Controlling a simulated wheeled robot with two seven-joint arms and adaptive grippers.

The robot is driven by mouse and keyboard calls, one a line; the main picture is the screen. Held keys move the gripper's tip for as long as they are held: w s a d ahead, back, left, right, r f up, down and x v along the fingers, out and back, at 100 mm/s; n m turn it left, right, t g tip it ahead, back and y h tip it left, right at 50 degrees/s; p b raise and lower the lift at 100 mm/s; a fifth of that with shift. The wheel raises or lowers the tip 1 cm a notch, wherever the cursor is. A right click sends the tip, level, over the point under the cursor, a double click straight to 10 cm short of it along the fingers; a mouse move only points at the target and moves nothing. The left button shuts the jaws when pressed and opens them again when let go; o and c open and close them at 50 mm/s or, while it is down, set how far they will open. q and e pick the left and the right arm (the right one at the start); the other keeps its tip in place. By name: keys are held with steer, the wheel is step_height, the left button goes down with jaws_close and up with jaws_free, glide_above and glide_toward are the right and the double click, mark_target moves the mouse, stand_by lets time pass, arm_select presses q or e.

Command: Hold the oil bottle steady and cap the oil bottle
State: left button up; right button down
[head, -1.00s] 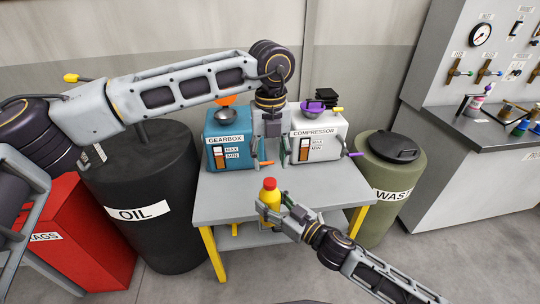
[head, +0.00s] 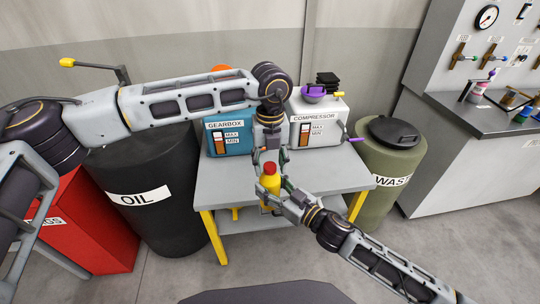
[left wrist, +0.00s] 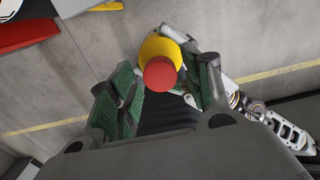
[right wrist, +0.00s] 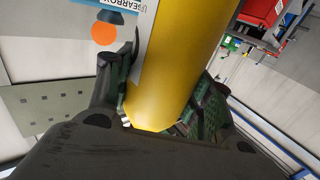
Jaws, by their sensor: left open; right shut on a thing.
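The oil bottle (head: 270,188) is yellow with a red cap (head: 270,168) on its top, and it stands about upright above the front part of the small table. My right gripper (head: 273,203) is shut on the bottle's body, which fills the right wrist view (right wrist: 175,75). My left gripper (head: 268,165) is open, pointing down just above and around the cap. In the left wrist view the red cap (left wrist: 160,73) lies between the spread green-padded fingers, apart from both. Whether the cap is fully seated cannot be seen.
The grey table (head: 225,190) carries the gearbox unit (head: 229,142) and the compressor unit (head: 318,122) at the back. The black oil drum (head: 150,190) stands on the left and the green waste drum (head: 388,165) on the right. The table's front left is bare.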

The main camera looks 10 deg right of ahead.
arm_select(q)
steer(key=shift+f, duration=0.15)
jaws_close()
steer(key=m, duration=1)
steer(key=shift+m, duration=0.4)
steer(key=m, duration=1.4)
steer(key=shift+w+m, duration=0.1)
steer(key=shift+m, duration=0.3)
steer(key=shift+o, duration=0.5)
jaws_free()
